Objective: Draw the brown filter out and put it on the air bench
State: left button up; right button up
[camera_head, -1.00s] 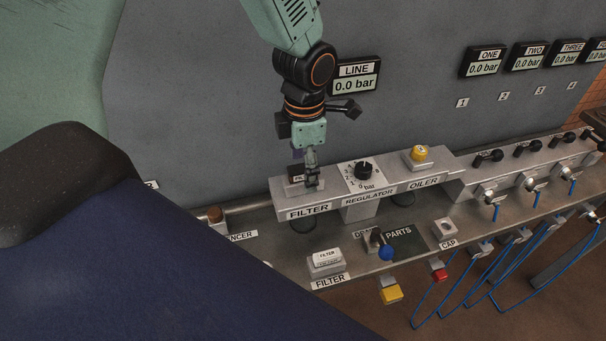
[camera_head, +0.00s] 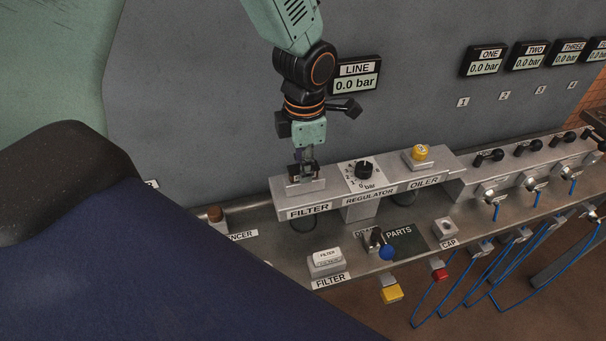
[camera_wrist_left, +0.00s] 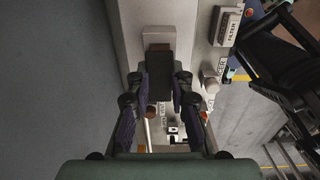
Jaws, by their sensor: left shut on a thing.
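The brown filter (camera_wrist_left: 160,80) shows in the left wrist view as a dark brown block between my left gripper's fingers. In the head view, my left gripper (camera_head: 306,174) is over the grey filter housing (camera_head: 295,209), with its fingers pointing down. The gripper is shut on the brown filter, of which only a dark part shows at the housing's top. I cannot tell how far it sits in the housing. The air bench (camera_head: 268,243) is the metal shelf below. My right gripper is out of view.
A white filter block (camera_head: 326,257) stands on the bench by a FILTER label. The regulator knob (camera_head: 363,169) and the yellow oiler cap (camera_head: 420,152) are to the right. Blue hoses hang at the front.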

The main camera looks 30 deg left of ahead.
pick_arm(q)
jog(key=shift+r, duration=0.1)
grip_shut()
jog(key=shift+s+d+r+p, duration=0.1)
jog(key=shift+r+p, duration=2.6)
jog(key=shift+r, duration=0.25)
jog(key=shift+f, duration=0.1)
